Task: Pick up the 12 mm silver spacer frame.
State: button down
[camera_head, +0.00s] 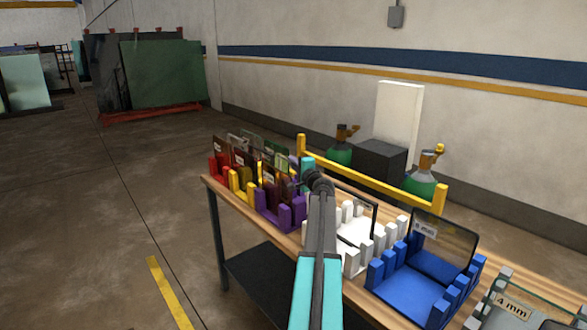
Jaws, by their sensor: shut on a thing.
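My arm reaches from the bottom centre over the bench, and the wrist end of my gripper (308,174) is beside the purple rack (285,213). The fingers are mostly hidden behind my own wrist. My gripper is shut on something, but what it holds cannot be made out. A thin dark-edged frame or pane (376,222) stands at the white rack (352,263), just right of my wrist and partly behind my arm. I cannot tell whether it is the 12 mm silver spacer frame, as no such label is readable.
The wooden bench (232,196) also carries red (215,168), yellow (236,182) and blue (418,276) racks with panes. A pane labelled 4 mm (518,306) is at lower right. A yellow rail (375,178) runs along the back. Open floor lies left.

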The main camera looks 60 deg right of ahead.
notch_tip(320, 180, up, 17)
jog(key=b, duration=0.1)
jog(key=shift+f, duration=0.15)
dwell(0.9)
